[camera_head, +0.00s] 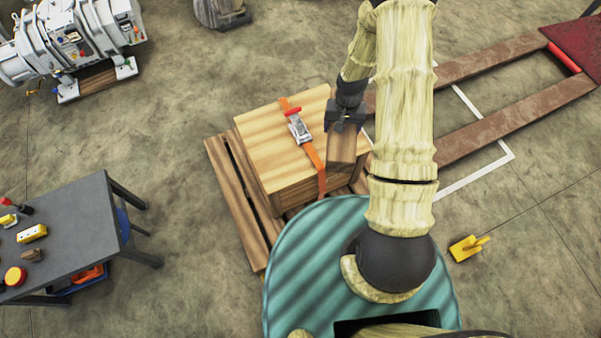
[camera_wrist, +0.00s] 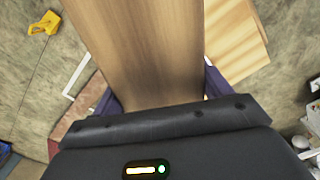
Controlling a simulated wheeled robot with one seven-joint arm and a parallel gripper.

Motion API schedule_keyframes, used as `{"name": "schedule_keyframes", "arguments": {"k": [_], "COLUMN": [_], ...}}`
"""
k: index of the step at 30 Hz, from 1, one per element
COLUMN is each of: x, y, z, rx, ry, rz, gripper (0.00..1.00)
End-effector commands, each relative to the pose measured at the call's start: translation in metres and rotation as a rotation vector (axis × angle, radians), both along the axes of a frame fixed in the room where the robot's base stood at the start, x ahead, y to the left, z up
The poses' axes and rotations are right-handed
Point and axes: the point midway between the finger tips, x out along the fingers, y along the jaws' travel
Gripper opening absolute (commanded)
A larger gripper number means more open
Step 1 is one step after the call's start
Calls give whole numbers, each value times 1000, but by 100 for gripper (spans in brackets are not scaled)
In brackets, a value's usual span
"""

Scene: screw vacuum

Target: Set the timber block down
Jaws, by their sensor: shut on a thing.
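The timber block (camera_head: 342,149) is a plain brown wooden piece. My gripper (camera_head: 345,121) is shut on it, and the block hangs below the jaws at the right side of the strapped crate. In the wrist view the block (camera_wrist: 140,50) fills the upper middle, between the dark jaws (camera_wrist: 160,100). Whether the block touches anything beneath it cannot be told; its lower end is partly over the crate's right edge in the head view.
A wooden crate (camera_head: 262,135) with an orange strap (camera_head: 314,157) and metal buckle stands on a slatted pallet (camera_head: 236,192). A grey table (camera_head: 70,222) with small items stands left. A yellow object (camera_head: 467,247) lies on the floor right. Brown forks (camera_head: 480,125) reach toward the pallet.

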Motion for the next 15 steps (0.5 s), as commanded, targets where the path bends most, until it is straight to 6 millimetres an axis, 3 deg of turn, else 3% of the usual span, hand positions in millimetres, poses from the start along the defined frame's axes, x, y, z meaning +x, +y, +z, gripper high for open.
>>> {"name": "schedule_keyframes", "arguments": {"k": [1,15], "x": [1,-1], "y": [-3,-27], "z": [-19,-109], "rx": [-1,1], "ry": [-2,1], "rz": [-21,-208], "gripper": [23,23]}}
